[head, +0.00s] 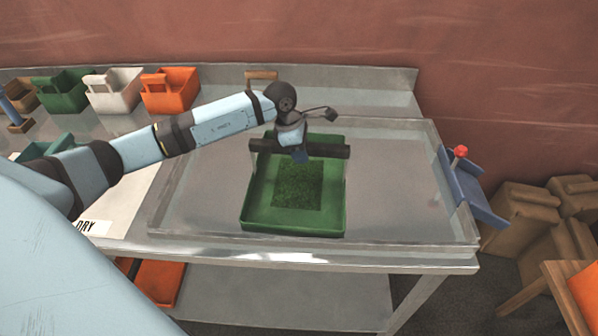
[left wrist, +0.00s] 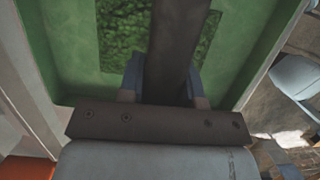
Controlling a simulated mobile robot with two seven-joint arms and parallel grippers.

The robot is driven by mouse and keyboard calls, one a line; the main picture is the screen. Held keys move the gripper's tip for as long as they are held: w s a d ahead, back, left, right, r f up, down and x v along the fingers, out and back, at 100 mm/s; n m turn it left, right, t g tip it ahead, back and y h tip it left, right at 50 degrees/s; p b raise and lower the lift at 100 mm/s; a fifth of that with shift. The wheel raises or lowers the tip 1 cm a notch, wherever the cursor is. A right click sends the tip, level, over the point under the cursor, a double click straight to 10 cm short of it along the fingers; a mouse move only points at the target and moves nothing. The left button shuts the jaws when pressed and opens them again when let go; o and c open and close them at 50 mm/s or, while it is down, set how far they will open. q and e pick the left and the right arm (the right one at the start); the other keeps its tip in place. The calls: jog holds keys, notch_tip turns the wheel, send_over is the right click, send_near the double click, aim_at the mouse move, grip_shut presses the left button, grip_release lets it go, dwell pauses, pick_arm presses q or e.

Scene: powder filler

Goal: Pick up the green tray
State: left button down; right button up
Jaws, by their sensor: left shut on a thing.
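The green tray (head: 292,221) sits inside a clear-walled area of the metal workbench in the head view, with a darker green patch of grainy material on its floor. A dark handle bar (head: 330,151) spans the tray from side to side. My left gripper (head: 301,156) is over the tray, shut on the middle of this bar. In the left wrist view the blue fingers (left wrist: 163,85) lie on either side of the bar (left wrist: 180,40), with the green tray (left wrist: 72,60) below. I cannot tell whether the tray touches the bench. My right gripper is not in view.
Green (head: 64,92), white (head: 112,92) and orange (head: 170,92) bins stand at the back left. A low clear wall (head: 310,242) rings the tray. A blue stand with a red knob (head: 461,152) is at the right edge, with brown boxes (head: 525,205) beyond.

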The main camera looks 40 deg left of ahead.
pick_arm(q)
jog(key=shift+r, duration=0.1)
notch_tip(320, 180, up, 27)
jog(key=p, duration=0.1)
dwell(1.1)
